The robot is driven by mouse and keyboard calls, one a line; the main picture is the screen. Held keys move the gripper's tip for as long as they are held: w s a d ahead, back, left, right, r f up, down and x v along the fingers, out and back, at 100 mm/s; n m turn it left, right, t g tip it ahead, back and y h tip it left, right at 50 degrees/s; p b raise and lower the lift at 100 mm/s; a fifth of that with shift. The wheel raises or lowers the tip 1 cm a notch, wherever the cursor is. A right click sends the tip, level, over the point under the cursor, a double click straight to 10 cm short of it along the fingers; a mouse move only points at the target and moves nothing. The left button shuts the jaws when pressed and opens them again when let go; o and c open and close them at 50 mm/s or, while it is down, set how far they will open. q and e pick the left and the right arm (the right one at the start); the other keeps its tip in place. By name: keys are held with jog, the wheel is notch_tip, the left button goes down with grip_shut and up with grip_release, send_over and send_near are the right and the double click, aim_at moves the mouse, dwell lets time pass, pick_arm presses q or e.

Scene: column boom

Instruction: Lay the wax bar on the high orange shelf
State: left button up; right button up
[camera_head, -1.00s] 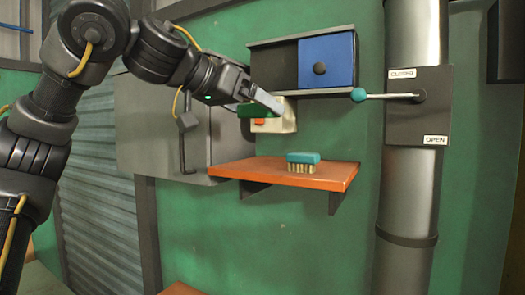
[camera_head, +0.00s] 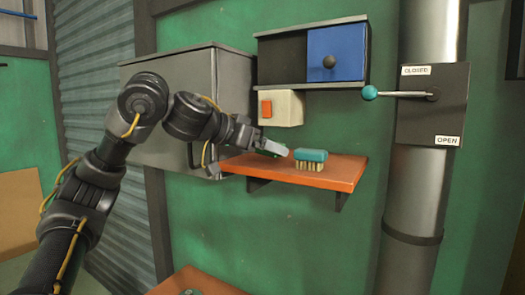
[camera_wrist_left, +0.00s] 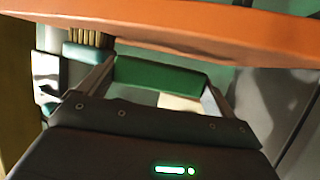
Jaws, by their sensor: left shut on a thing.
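The high orange shelf (camera_head: 320,178) is fixed to the green wall, with a teal-topped brush (camera_head: 310,157) standing on it. My left gripper (camera_head: 272,150) is at the shelf's left half, left of the brush. In the left wrist view the gripper (camera_wrist_left: 158,85) is shut on the green wax bar (camera_wrist_left: 160,75), which lies across between its two fingers. That view looks upside down: the shelf (camera_wrist_left: 180,27) crosses the top and the brush (camera_wrist_left: 88,53) is at the left. Whether the bar touches the shelf I cannot tell. My right gripper is not in view.
A grey cabinet (camera_head: 180,95) stands left of the shelf. Above it are a switch box (camera_head: 281,108) and a cubby with a blue door (camera_head: 337,53). A teal-knobbed lever (camera_head: 370,93) is at the right. A lower orange surface (camera_head: 200,280) shows below.

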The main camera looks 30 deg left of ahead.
pick_arm(q)
jog(key=shift+w+a+f, duration=0.1)
jog(key=shift+w+f, duration=0.05)
jog(key=shift+f, duration=0.7)
jog(key=shift+f, duration=0.3)
jog(key=o, duration=0.8)
jog(key=shift+r, duration=0.45)
jog(key=shift+b+v, duration=0.7)
jog(key=shift+v, duration=5.3)
jog(key=shift+f, duration=0.15)
